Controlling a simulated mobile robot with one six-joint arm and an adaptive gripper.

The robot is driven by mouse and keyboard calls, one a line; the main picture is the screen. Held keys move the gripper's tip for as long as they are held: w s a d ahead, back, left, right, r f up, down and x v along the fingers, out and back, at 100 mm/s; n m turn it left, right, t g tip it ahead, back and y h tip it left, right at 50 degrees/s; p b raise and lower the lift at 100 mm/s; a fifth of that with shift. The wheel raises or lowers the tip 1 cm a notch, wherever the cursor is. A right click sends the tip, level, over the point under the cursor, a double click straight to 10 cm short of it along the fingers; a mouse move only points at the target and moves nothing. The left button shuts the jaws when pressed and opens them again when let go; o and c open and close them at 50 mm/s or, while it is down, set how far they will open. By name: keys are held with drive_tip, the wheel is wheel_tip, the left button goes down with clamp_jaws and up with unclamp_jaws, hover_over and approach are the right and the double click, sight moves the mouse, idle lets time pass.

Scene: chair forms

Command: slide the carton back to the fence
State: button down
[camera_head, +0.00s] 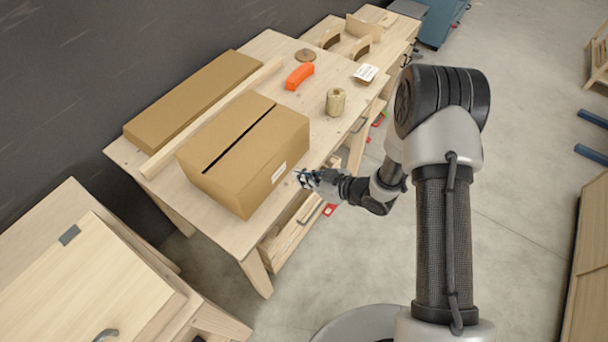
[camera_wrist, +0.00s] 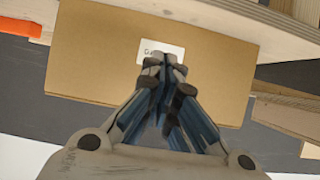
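The carton (camera_head: 226,150) is a brown cardboard box with a dark slot line along its top. It stands on the wooden bench (camera_head: 318,125) near its front edge. The fence (camera_head: 212,117) is a pale wooden strip running along the bench behind the carton; the carton hides whether a gap lies between them. My gripper (camera_head: 300,178) is in front of the carton's front face, at the height of its white label. In the wrist view the gripper's fingertips (camera_wrist: 164,65) are together and empty, just below the label (camera_wrist: 160,50); whether they touch the carton (camera_wrist: 95,55) is unclear.
A flat cardboard box (camera_head: 192,98) lies behind the fence. An orange handle-like piece (camera_head: 299,76), a round wooden cup (camera_head: 335,101), a brown disc (camera_head: 305,55) and a small labelled card (camera_head: 366,73) lie to the right.

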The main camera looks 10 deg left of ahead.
sight(279, 175)
drive_tip(key=b+x, duration=0.1)
drive_tip(key=x, duration=0.2)
drive_tip(key=b+x, duration=0.2)
drive_tip(key=f+b+x, duration=0.1)
drive_tip(key=x, duration=0.2)
drive_tip(key=shift+s+a+f+b, duration=0.15)
drive_tip(key=shift+b, duration=0.2)
drive_tip(key=shift+w+a, duration=0.2)
drive_tip(key=shift+a, duration=0.35)
drive_tip(key=shift+w+a+b, duration=0.45)
drive_tip(key=shift+w+a, duration=0.1)
drive_tip(key=shift+a, duration=0.8)
drive_tip(key=shift+w+a+b, duration=0.45)
drive_tip(key=shift+w+a, duration=0.15)
drive_tip(key=shift+a, duration=0.75)
drive_tip(key=shift+w+a+b, duration=0.45)
drive_tip(key=shift+w+a, duration=0.1)
drive_tip(key=shift+a, duration=0.85)
drive_tip(key=shift+r+p+v, duration=0.2)
drive_tip(key=shift+p+v, duration=0.95)
drive_tip(key=shift+v, duration=0.75)
drive_tip(key=shift+p+v, duration=0.45)
drive_tip(key=shift+v, duration=0.5)
